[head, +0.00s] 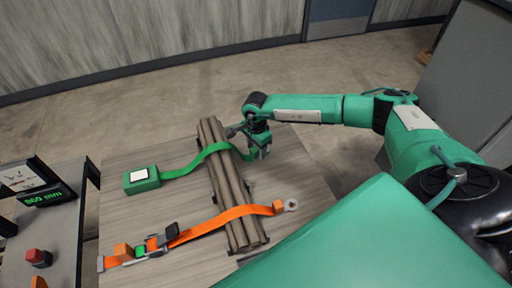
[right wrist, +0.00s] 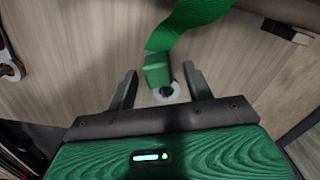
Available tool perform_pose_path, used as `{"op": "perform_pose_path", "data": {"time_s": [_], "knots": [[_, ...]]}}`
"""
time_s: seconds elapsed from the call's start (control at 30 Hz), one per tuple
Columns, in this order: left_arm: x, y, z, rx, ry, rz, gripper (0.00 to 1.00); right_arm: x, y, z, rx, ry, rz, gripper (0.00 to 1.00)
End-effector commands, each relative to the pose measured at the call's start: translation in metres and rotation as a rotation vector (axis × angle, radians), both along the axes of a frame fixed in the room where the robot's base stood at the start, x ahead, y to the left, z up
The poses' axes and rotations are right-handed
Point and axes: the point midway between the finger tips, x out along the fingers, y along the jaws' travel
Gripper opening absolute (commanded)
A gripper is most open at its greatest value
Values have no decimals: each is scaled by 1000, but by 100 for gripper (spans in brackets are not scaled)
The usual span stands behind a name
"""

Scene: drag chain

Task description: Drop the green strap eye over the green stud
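The green strap (head: 205,153) runs from a green box (head: 143,179) over a bundle of brown poles to my right gripper (head: 262,152). In the right wrist view, the strap (right wrist: 190,18) ends in a green block (right wrist: 157,70) with a pale ring, the strap eye (right wrist: 168,94). The block and eye are between the spread fingers of my right gripper (right wrist: 160,86), with gaps on both sides. The gripper is open. I cannot make out the green stud, nor tell whether the eye is around it. My left gripper is not in view.
The pole bundle (head: 229,185) lies across the wooden table (head: 120,225). An orange strap (head: 215,222) crosses it too, with a ratchet at left and a metal eye (head: 291,205) at right. A display (head: 38,190) and red button (head: 38,257) stand at far left.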

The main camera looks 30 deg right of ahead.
Motion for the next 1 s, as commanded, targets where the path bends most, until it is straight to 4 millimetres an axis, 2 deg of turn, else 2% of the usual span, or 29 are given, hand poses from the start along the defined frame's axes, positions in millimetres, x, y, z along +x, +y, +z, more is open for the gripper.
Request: {"op": "perform_pose_path", "data": {"time_s": [0.27,0.37,0.8,1.0], "knots": [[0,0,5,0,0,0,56,0,0,8,0,-1,0,52],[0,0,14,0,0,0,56,1,-1,23,0,-2,-1,52],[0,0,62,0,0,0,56,0,-1,115,0,-2,-1,52],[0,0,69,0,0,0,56,0,0,135,1,0,0,52]]}}
